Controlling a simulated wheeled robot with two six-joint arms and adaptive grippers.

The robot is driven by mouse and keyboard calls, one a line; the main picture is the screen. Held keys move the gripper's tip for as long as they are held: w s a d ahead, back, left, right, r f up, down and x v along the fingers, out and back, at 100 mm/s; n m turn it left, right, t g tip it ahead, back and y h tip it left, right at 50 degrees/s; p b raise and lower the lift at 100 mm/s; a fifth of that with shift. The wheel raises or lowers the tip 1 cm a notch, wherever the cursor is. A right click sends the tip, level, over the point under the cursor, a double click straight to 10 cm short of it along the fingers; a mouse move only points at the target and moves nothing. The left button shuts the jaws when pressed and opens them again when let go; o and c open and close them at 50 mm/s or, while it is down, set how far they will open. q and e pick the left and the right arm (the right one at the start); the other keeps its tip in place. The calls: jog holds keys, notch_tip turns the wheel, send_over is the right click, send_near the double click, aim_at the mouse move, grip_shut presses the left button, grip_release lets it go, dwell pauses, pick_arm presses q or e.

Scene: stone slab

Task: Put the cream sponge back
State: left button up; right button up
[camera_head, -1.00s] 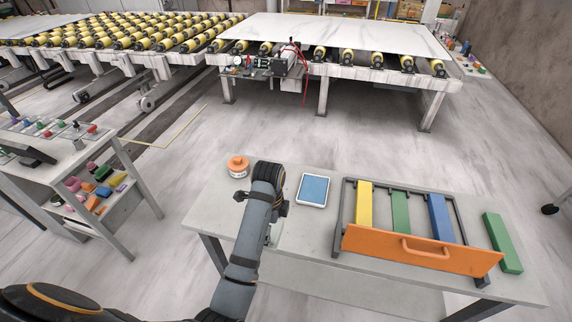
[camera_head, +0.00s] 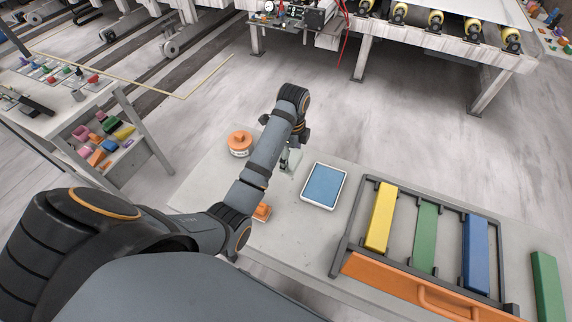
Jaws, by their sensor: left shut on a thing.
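My left arm comes in from the lower left and bends down over the grey table (camera_head: 310,235). Its left gripper (camera_head: 289,162) is partly hidden behind my arm. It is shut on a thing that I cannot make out. I cannot pick out the cream sponge for certain in this view. Several coloured blocks or sponges, pink, green, orange and yellow, lie on the shelf of the side stand (camera_head: 142,152) at the left. My right gripper is not in view.
On the table are an orange-topped round container (camera_head: 240,142), a blue pad in a white frame (camera_head: 324,186), a small orange item (camera_head: 262,211), a dark rack with yellow, green and blue bars (camera_head: 426,238) and an orange front, and a green block (camera_head: 547,286). A roller conveyor (camera_head: 400,35) stands behind.

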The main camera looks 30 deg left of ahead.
pick_arm(q)
jog(key=w+a+f+b, duration=0.1)
jog(key=f, duration=0.1)
jog(key=w+a+f+b, duration=0.1)
jog(key=w+f+b, duration=0.1)
jog(key=w+a+f+b, duration=0.1)
jog(key=f+b, duration=0.1)
jog(key=shift+w+a, duration=0.25)
jog(key=shift+a, duration=0.05)
jog(key=shift+w+a+f+p, duration=0.3)
jog(key=shift+a+f+p, duration=0.05)
jog(key=shift+a+p, duration=0.15)
notch_tip(320, 180, down, 3)
jog(key=shift+w+r, duration=0.1)
jog(key=shift+r, duration=0.05)
jog(key=shift+f, duration=0.45)
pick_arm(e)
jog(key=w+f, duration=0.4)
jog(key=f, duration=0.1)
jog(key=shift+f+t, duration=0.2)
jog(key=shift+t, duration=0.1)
pick_arm(q)
jog(key=o, duration=1)
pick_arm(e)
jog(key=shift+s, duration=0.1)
